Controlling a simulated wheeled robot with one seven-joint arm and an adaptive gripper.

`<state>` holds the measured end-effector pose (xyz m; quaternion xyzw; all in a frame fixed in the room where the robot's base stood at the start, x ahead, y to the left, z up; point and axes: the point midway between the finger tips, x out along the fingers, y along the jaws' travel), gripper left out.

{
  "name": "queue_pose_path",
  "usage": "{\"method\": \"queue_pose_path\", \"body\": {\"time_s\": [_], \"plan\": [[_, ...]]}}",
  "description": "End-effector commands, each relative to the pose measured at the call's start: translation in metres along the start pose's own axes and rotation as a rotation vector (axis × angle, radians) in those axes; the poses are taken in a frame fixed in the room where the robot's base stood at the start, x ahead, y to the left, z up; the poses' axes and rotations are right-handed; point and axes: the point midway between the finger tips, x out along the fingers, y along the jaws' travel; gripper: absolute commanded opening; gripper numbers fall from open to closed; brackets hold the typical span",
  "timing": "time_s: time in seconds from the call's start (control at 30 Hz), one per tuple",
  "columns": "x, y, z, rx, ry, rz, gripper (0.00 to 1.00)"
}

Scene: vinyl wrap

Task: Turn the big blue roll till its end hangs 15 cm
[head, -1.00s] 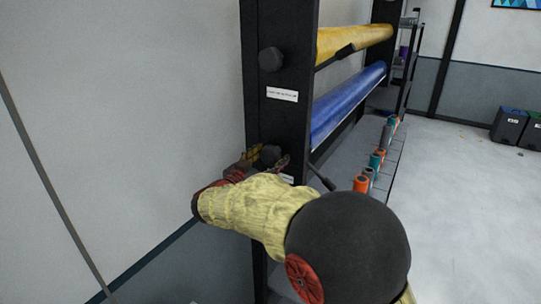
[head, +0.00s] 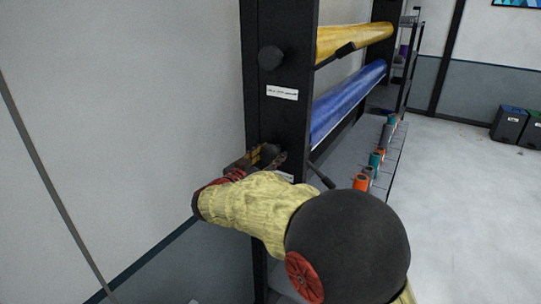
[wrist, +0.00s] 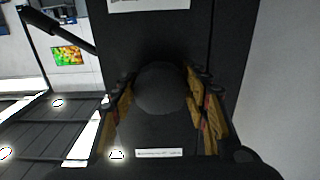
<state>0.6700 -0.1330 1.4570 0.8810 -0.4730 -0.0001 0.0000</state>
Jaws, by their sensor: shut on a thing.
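The big blue roll (head: 345,103) lies across the black rack, below a yellow roll, in the head view. A dark round knob (head: 270,153) sits low on the rack's near end post; it also shows in the wrist view (wrist: 161,90). My gripper (head: 266,158) is shut on this knob. In the wrist view its fingers (wrist: 162,84) stand on both sides of the knob. The fingers partly cover the knob in the head view. The blue roll's hanging end is hard to make out, and I cannot read how far it hangs.
The yellow roll (head: 355,38) has its own knob (head: 271,58) higher on the post. White labels (head: 282,93) mark the post. Two dark bins (head: 510,124) stand far right.

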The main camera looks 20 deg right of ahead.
Motion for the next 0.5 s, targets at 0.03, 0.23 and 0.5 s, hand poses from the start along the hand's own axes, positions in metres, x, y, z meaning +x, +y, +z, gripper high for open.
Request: {"method": "queue_pose_path", "body": {"time_s": [0.03,0.23,0.5], "plan": [[0.0,-0.0002,-0.0001,0.0,0.0,-0.001,0.2],[-0.0001,-0.0002,0.0006,-0.007,0.001,-0.001,0.2],[-0.0003,0.0003,0.004,-0.09,0.002,-0.001,0.2]]}}
